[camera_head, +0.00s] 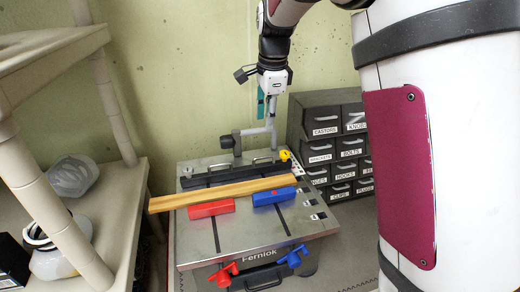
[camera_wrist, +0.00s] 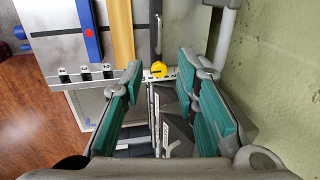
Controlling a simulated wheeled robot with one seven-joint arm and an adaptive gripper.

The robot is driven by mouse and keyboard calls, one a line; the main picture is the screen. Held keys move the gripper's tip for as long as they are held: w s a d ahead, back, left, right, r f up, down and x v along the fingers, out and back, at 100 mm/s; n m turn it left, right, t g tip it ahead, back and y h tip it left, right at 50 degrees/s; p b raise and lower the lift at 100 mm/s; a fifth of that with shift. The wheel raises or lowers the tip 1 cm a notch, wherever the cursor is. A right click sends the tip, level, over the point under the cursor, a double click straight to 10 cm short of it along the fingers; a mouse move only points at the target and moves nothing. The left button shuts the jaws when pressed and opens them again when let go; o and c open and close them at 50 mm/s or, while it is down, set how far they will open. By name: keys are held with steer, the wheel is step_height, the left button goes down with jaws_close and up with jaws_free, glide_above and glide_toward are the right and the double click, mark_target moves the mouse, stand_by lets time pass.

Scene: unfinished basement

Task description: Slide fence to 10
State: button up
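The fence is a dark bar (camera_head: 225,177) lying across the rear of a grey metal table (camera_head: 290,228). A yellow knob (camera_head: 285,155) sits at its right end. In the wrist view the dark bar (camera_wrist: 155,30) runs down to the yellow knob (camera_wrist: 158,69), which meets the table's edge scale (camera_wrist: 85,73). Small marks show on the scale; I cannot read which is 10. My gripper (camera_wrist: 160,75) is open and empty, with teal pads either side of the knob in the picture. In the head view it hangs above and behind the table, its teal finger (camera_head: 261,103) pointing down.
A wooden board (camera_head: 225,193) lies in front of the fence, with a red block (camera_head: 211,209) and a blue block (camera_head: 273,197) against it. A labelled drawer cabinet (camera_head: 322,130) stands behind right. Shelving (camera_head: 115,215) is at left, and a wall behind.

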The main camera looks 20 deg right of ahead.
steer(key=f, duration=0.1)
steer(key=p, duration=0.1)
glide_above(264, 166)
step_height(264, 166, down, 12)
steer(key=shift+w+f, duration=0.1)
steer(key=shift+f, duration=0.15)
jaws_close()
